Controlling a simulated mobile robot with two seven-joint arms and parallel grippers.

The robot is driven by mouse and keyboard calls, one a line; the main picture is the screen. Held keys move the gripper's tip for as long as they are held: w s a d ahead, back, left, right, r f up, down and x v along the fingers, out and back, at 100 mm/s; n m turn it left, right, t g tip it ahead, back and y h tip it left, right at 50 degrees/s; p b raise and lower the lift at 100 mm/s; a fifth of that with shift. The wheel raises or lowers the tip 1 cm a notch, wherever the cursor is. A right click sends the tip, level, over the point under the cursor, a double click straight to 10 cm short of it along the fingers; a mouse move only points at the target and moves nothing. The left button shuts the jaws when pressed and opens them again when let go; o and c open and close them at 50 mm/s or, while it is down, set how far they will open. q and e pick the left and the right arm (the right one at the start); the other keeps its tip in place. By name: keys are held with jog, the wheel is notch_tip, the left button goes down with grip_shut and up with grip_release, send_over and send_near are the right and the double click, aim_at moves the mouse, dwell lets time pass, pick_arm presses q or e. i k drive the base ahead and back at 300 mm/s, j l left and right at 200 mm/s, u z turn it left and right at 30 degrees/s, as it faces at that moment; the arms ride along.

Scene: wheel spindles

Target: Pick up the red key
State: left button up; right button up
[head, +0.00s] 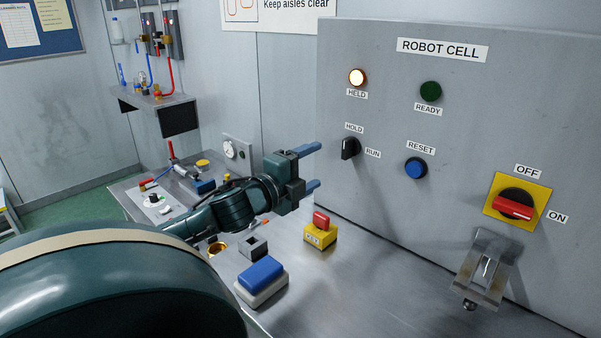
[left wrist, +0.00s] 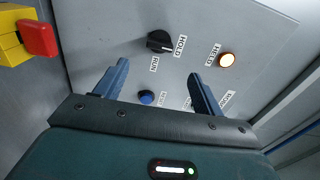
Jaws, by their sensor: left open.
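The red key (head: 321,219) sits upright in a small yellow block (head: 320,236) on the metal bench. In the left wrist view the red key (left wrist: 38,38) shows at the upper left with part of its yellow block (left wrist: 12,48), outside the fingers. My left gripper (head: 316,166) is open with nothing between its blue fingers, above and slightly left of the key, and apart from it. In the left wrist view the open fingers (left wrist: 158,72) point toward the panel face. My right gripper is not in view.
The grey ROBOT CELL panel (head: 440,60) stands behind the bench, with a black HOLD/RUN knob (head: 350,148), a blue RESET button (head: 416,167) and a red-handled OFF/ON switch (head: 513,207). A metal hasp (head: 484,270) projects at the lower right. A blue-lidded box (head: 261,275) lies left of the key.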

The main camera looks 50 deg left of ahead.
aim_at(322, 220)
jog(key=k+l, duration=0.1)
jog(key=k, duration=0.9)
